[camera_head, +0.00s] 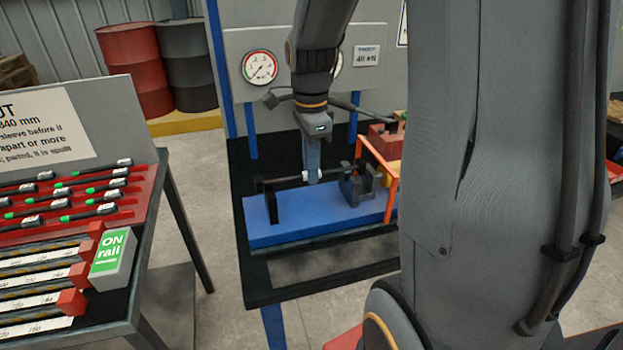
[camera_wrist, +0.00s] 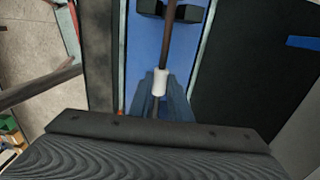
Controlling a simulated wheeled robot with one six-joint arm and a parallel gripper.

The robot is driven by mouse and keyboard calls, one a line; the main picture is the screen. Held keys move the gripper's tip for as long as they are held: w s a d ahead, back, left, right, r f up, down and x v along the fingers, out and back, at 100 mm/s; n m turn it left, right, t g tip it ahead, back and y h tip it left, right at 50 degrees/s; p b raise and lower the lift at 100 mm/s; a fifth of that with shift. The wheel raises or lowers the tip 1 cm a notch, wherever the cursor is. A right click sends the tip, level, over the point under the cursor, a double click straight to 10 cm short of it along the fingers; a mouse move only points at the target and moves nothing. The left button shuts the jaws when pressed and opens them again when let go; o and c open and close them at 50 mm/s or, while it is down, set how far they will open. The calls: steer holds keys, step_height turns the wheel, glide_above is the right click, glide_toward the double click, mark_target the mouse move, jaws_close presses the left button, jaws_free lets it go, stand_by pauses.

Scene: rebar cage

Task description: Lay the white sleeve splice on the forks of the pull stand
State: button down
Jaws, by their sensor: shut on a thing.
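The white sleeve splice (camera_wrist: 160,82) is a short white collar around a dark bar (camera_wrist: 168,45). My gripper (camera_wrist: 161,100) is shut on it, with the sleeve between the fingertips. In the head view my gripper (camera_head: 312,176) points down over the pull stand, and a bit of the white sleeve (camera_head: 305,175) shows beside the fingers. The pull stand has a blue base (camera_head: 290,228), a black fork (camera_head: 271,203) at the left and a dark block (camera_head: 358,188) at the right. The bar lies level along the stand at fork height. Whether it touches the forks I cannot tell.
An orange guard frame (camera_head: 391,190) stands at the stand's right. A gauge panel (camera_head: 290,85) rises behind. At the left, a sloped red rack (camera_head: 120,212) holds several bars, with a green-and-white "ON rail" sign (camera_head: 109,252). Floor is clear between rack and stand table.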

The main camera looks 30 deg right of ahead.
steer(key=shift+f+p, duration=0.35)
steer(key=shift+f, duration=1.6)
steer(key=shift+f, duration=0.15)
steer(key=c, duration=1.6)
jaws_free()
steer(key=shift+c, duration=0.2)
step_height(320, 180, up, 12)
steer(key=shift+r+b, duration=0.15)
steer(key=shift+b, duration=1.1)
steer(key=shift+s, duration=0.1)
